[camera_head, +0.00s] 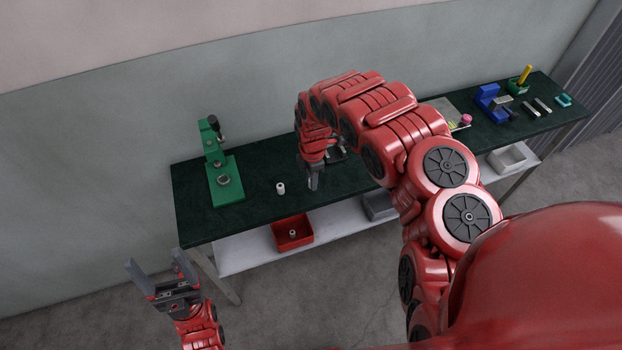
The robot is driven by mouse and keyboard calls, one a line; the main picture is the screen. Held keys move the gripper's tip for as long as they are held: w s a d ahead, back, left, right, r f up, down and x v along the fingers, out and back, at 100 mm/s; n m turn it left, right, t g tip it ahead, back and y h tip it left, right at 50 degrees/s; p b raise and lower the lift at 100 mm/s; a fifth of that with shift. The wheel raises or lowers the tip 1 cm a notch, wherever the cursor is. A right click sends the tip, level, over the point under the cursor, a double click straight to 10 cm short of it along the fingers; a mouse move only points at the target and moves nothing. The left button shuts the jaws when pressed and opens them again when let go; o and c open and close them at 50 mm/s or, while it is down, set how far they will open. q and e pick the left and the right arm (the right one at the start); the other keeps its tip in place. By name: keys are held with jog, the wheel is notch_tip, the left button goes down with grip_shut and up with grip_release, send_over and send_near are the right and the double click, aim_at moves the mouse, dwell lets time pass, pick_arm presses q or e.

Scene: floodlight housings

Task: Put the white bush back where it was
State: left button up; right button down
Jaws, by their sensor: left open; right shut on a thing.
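A small white bush (280,188) stands upright on the dark green bench top, right of the green press. My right gripper (314,182) points down over the bench just right of this bush, apart from it. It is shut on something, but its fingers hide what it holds. My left gripper (155,260) is open and empty, in front of the bench's left end and off the table. A red bin (306,241) on the lower shelf holds a small pale part (293,233), too small to identify.
The green press (222,180) stands at the bench's left. A dark fixture (337,154) is partly hidden behind my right arm. A tray (443,106) with small pink and yellow parts, a blue vise (492,103) and a green holder (517,86) are farther right. Grey bins (378,207) sit below.

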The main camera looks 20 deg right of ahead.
jog(key=shift+w+d, duration=0.25)
jog(key=shift+w, duration=0.5)
jog(key=shift+w+a, duration=0.15)
jog(key=shift+w, duration=0.2)
jog(key=shift+w+p, duration=0.3)
jog(key=shift+w+d+f, duration=0.1)
jog(key=shift+w+d, duration=0.3)
jog(key=shift+w, duration=0.1)
notch_tip(320, 180, down, 2)
jog(key=shift+a+f+p, duration=0.15)
jog(key=shift+f+p, duration=0.1)
jog(key=shift+p, duration=0.3)
jog(key=shift+f, duration=0.5)
jog(key=c, duration=0.7)
grip_release()
jog(key=shift+c, duration=0.2)
